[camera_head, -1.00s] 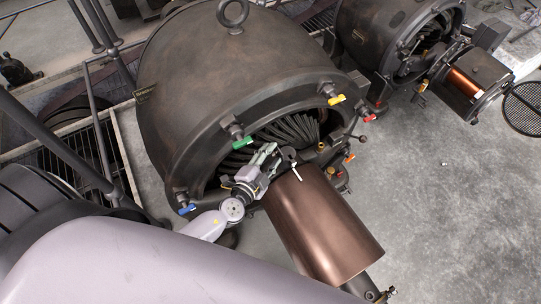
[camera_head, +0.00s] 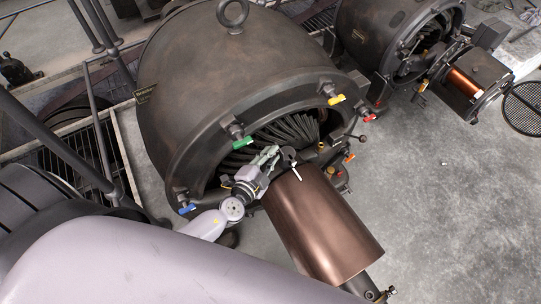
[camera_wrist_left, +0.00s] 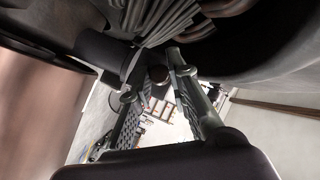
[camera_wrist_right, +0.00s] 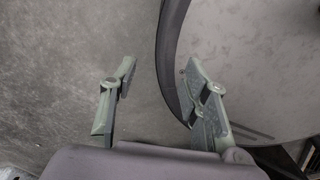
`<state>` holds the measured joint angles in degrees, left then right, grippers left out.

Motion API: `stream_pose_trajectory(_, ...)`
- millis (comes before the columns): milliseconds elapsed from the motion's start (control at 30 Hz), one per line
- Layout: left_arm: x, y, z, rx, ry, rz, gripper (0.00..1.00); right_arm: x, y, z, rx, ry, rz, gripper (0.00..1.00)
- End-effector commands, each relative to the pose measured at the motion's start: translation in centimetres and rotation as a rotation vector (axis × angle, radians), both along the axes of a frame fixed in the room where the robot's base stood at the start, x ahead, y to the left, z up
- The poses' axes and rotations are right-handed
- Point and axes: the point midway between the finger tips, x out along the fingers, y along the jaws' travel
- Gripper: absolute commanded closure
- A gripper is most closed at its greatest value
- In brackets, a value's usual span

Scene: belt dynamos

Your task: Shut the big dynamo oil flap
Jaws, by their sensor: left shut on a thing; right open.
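The big dynamo (camera_head: 225,70) fills the middle of the head view, with a copper-brown cylinder (camera_head: 325,225) on its shaft at the front. My left gripper (camera_head: 276,155) is at the dynamo's open front, by the dark bearing part (camera_head: 289,154) just above the cylinder. In the left wrist view, its fingers are shut on a small dark round-ended piece (camera_wrist_left: 158,74). I cannot tell for sure that this piece is the oil flap; the fingers hide part of it. My right gripper (camera_wrist_right: 160,72) is open and empty in the right wrist view, beside a large dark-rimmed disc (camera_wrist_right: 172,50).
Green (camera_head: 242,143), yellow (camera_head: 337,100), blue (camera_head: 187,209) and red (camera_head: 370,118) handles sit around the dynamo's front rim. A white-tipped pin (camera_head: 296,172) is close to my left gripper. A smaller dynamo (camera_head: 385,40) stands at upper right. Bare floor (camera_head: 450,210) lies at right.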

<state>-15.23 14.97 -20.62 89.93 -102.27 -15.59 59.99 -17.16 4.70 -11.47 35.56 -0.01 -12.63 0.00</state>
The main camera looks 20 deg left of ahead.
Motion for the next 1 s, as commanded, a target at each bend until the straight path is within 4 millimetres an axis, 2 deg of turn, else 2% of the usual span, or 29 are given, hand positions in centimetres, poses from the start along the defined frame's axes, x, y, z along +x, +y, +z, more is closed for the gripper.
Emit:
stream_pose_trajectory(267,0.1,-0.2,0.9,0.038,0.058,0.001,1.00,0.0,0.0,3.5,0.000,0.000,0.000,0.57)
stream_pose_trajectory(700,1.0,-1.1,2.1,0.194,0.261,0.000,1.00,-0.1,0.1,13.8,0.001,0.000,-0.001,0.57)
stream_pose_trajectory(1000,1.6,-1.6,2.0,0.296,0.389,-0.003,1.00,-0.1,0.3,18.4,0.004,0.001,-0.002,0.57)
